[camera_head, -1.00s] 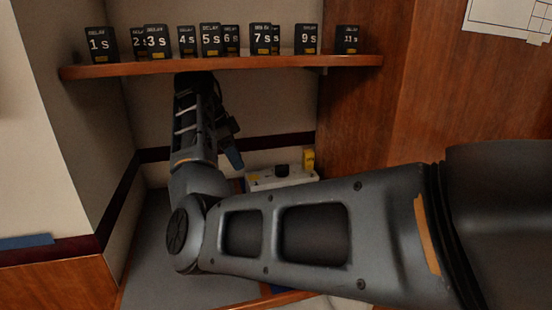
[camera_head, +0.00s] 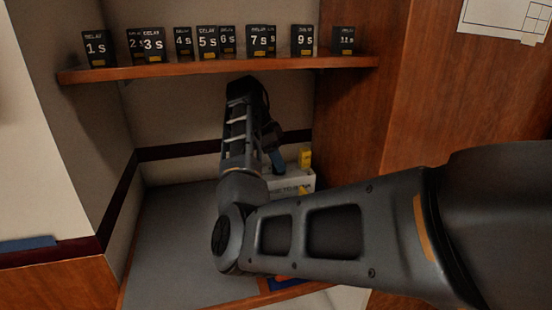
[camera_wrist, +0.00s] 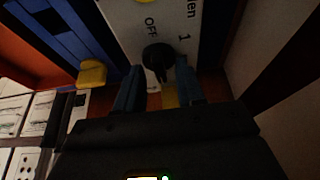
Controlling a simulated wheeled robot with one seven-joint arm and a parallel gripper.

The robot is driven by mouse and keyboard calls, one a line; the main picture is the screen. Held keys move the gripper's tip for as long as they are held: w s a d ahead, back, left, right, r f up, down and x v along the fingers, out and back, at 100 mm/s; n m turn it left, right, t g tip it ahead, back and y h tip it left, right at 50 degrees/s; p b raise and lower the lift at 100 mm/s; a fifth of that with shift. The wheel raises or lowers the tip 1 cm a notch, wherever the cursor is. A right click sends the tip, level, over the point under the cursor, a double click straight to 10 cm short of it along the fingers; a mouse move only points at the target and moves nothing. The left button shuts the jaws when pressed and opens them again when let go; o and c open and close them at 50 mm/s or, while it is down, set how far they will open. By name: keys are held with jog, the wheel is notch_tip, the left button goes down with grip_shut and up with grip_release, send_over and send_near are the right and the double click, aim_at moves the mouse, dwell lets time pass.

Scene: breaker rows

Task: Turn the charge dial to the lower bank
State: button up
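The charge dial, a black knob with a pointer (camera_wrist: 158,58), sits on a white panel (camera_wrist: 130,22) marked "OFF" and "1" in the wrist view. My gripper (camera_wrist: 158,88) is open, its two blue fingers apart, with the knob just ahead of the gap between them. I cannot tell whether either finger touches it. In the head view the white box (camera_head: 298,182) stands on the grey counter below the shelf. My gripper (camera_head: 277,160) is over it, with one blue finger showing. The dial is hidden there behind my arm and gripper.
A yellow block (camera_head: 304,157) stands at the box's back right. Another yellow piece (camera_wrist: 91,74) lies left of the panel. A wooden shelf (camera_head: 220,67) with several black delay blocks hangs above. A wooden wall (camera_head: 350,120) closes the right side. The counter (camera_head: 175,240) is clear at left.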

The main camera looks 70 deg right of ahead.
grip_shut()
dwell(0.3)
